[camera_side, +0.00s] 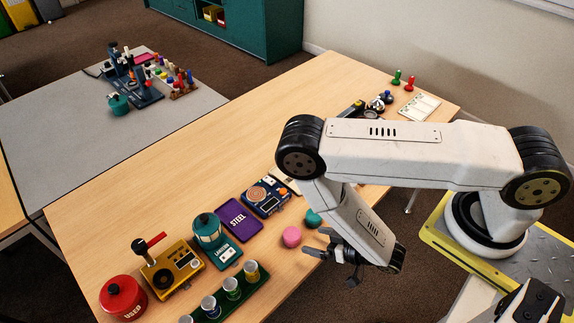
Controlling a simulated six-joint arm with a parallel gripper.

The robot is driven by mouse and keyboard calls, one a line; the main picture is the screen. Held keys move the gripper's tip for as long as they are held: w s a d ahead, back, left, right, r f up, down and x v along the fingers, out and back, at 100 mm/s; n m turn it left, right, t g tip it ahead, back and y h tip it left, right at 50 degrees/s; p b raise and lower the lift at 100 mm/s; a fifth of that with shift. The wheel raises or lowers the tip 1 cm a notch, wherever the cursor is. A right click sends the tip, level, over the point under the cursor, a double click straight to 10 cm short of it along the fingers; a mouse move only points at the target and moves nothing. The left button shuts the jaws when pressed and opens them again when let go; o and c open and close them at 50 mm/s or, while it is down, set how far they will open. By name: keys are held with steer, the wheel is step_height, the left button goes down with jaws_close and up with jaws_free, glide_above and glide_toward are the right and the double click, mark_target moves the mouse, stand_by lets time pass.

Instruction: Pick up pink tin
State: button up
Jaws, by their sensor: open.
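The pink tin (291,237) is a small round tin standing on the wooden table near its front edge. My gripper (322,243) is just to the right of it, with its fingers pointing left towards it. The gripper is open and empty. The fingers look apart from the tin, but the exact gap is hard to tell. A teal round piece (313,218) sits just behind and right of the tin, close to the fingers.
Left of the tin are a purple STEEL tray (239,220), a blue device (265,196), a teal lantern (208,231), a yellow device (176,268), a red USED pot (122,297) and a green rack of jars (231,290). The table's middle (200,170) is clear.

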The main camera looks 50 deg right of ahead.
mark_target(298, 236)
steer(key=shift+a+x, duration=0.2)
steer(key=shift+x, duration=3.65)
steer(key=c, duration=1.3)
steer(key=shift+r, duration=0.2)
steer(key=shift+r, duration=4.85)
